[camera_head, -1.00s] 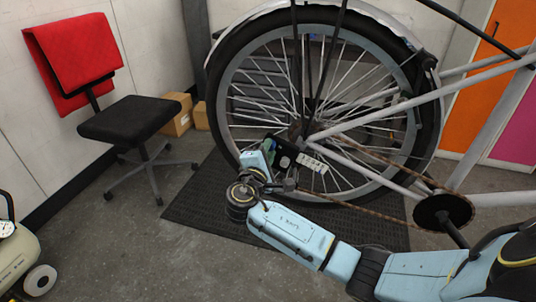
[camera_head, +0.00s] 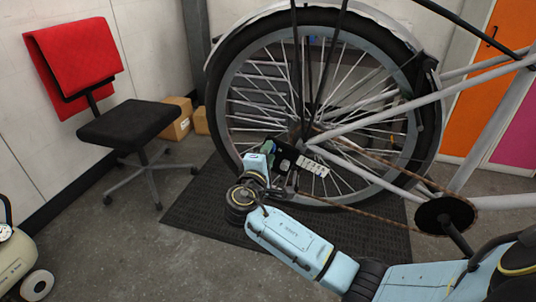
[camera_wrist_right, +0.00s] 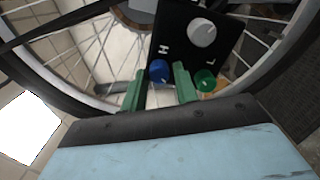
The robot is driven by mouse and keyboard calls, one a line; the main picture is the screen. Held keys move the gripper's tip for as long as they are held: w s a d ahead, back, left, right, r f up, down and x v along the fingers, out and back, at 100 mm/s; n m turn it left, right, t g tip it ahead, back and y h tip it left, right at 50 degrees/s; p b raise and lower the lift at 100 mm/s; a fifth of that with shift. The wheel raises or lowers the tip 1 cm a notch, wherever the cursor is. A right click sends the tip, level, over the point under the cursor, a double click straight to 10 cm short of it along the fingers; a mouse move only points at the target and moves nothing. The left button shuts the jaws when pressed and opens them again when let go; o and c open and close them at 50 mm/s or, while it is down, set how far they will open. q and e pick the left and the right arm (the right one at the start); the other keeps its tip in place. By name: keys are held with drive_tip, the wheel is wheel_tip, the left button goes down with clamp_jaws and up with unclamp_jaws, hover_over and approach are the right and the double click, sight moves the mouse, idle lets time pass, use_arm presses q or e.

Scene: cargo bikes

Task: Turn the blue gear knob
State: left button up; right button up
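The blue gear knob (camera_wrist_right: 158,71) sits low on a black panel (camera_wrist_right: 180,28) in the right wrist view, beside the letter H. My right gripper (camera_wrist_right: 160,70) has two green fingers spread apart, and the blue knob shows between their tips. I cannot tell whether the fingers touch it. In the head view my right gripper (camera_head: 270,150) is at the panel (camera_head: 287,158) near the wheel hub; the blue knob cannot be made out there. My left gripper is not in view.
A grey knob (camera_wrist_right: 202,32) and a green knob (camera_wrist_right: 205,80) are on the same panel, the green one just right of the right finger. The bicycle wheel (camera_head: 231,120), chain and crank (camera_head: 444,214) are close to my arm. A black chair (camera_head: 130,121) stands at left.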

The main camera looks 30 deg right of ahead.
drive_tip(key=shift+o, duration=1.2)
drive_tip(key=shift+a, duration=0.1)
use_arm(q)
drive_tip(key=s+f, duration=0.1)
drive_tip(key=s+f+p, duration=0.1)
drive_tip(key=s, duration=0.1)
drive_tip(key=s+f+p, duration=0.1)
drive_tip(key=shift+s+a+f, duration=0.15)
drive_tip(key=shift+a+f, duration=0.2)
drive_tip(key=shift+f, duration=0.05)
use_arm(e)
drive_tip(key=v, duration=1.3)
drive_tip(key=shift+s, duration=0.15)
